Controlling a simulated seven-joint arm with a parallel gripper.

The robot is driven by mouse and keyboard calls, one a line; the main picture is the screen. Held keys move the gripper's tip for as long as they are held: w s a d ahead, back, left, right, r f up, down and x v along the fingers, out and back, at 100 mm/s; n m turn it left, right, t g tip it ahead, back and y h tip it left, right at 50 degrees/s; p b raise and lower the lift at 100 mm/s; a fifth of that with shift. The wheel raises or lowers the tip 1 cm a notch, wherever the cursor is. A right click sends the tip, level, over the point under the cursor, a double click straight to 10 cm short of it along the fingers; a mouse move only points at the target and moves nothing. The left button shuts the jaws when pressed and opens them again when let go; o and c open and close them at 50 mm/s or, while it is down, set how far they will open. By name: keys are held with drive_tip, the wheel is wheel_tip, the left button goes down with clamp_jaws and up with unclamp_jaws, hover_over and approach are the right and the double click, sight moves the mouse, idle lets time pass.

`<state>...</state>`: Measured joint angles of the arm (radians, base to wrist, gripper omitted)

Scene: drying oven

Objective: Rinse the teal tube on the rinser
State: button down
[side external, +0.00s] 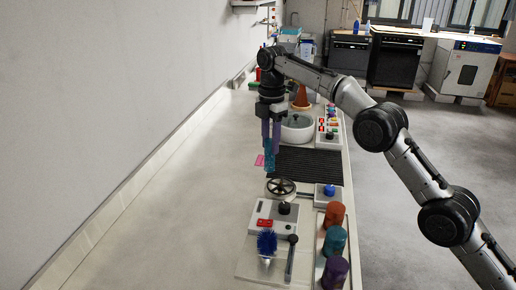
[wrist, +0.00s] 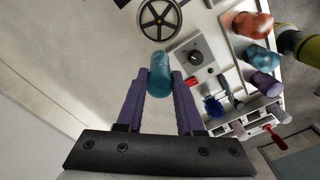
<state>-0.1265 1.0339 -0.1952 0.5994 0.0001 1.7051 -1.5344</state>
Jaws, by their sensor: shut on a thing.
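My gripper (side external: 270,147) is shut on a teal tube (side external: 269,158) and holds it above the bench. In the wrist view the tube (wrist: 160,72) sits between the two purple fingers (wrist: 160,88). The rinser, a round dark spoked ring (side external: 281,187), is on the bench just in front of the held tube in the side view. It also shows at the top of the wrist view (wrist: 160,18), apart from the tube. I cannot tell the exact height of the tube above the bench.
An orange piece (side external: 334,213), a teal piece (side external: 334,240) and a purple piece (side external: 335,271) stand in a row at the right. A blue brush (side external: 267,242) and a knobbed box (side external: 270,215) are in front. A black ribbed mat (side external: 308,165) lies behind the rinser. The bench's left is clear.

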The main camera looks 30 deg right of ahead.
drive_tip(key=w+d+f+m, duration=0.1)
drive_tip(key=d+f, duration=0.4)
drive_tip(key=f, duration=0.1)
drive_tip(key=shift+d+f, duration=0.15)
drive_tip(key=shift+f, duration=0.15)
drive_tip(key=shift+f, duration=0.15)
idle(1.4)
drive_tip(key=shift+f, duration=0.8)
drive_tip(key=shift+f, duration=0.95)
idle(2.9)
drive_tip(key=shift+r, duration=2)
